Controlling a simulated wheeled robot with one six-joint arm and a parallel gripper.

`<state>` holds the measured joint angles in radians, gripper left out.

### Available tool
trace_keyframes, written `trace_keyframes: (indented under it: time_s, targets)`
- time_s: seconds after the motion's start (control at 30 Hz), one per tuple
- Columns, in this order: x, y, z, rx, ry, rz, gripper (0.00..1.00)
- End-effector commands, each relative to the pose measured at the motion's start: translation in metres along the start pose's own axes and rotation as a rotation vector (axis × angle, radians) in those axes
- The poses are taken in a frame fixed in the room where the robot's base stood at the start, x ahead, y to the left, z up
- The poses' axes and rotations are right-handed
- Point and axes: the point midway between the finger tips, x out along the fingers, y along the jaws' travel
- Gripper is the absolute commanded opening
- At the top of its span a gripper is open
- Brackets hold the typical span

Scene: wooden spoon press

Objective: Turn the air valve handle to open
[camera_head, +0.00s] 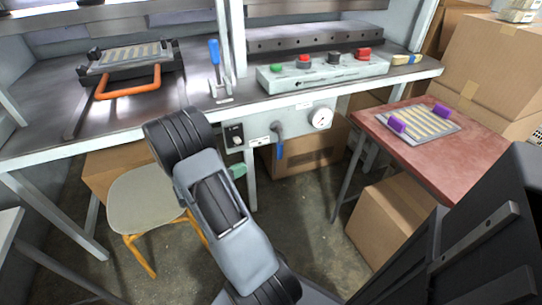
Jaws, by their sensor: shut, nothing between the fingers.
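The air valve handle (280,149) is a blue lever on a dark pivot. It hangs straight down from the front panel under the bench, left of a round white pressure gauge (319,117). My arm reaches up from the bottom of the view, left of and in front of the valve. My gripper is not clearly seen; my arm hides the space behind it. A small green piece (237,171) shows beside my arm, left of the handle, and I cannot tell what it is. Nothing visible touches the handle.
The workbench (200,100) holds a button box (323,72), a blue-handled clamp (215,65) and an orange-handled fixture (130,80). A stool (143,197) stands lower left. A red side table (465,148) with a slatted tray (425,123) and cardboard boxes (495,65) are right.

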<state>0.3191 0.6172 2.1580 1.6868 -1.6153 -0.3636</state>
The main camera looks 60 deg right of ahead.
Motion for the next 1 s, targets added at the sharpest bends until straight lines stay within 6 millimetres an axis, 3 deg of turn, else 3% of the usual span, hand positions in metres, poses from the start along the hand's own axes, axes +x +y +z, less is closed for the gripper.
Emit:
trace_keyframes:
  time_s: [0.53, 0.73, 1.0]
  targets:
    - [0.096, 0.000, 0.002, 0.001, 0.000, 0.000, 0.00]
    - [0.115, 0.000, 0.001, 0.001, 0.000, -0.002, 0.00]
    - [0.123, -0.001, 0.000, 0.000, 0.000, -0.004, 0.00]
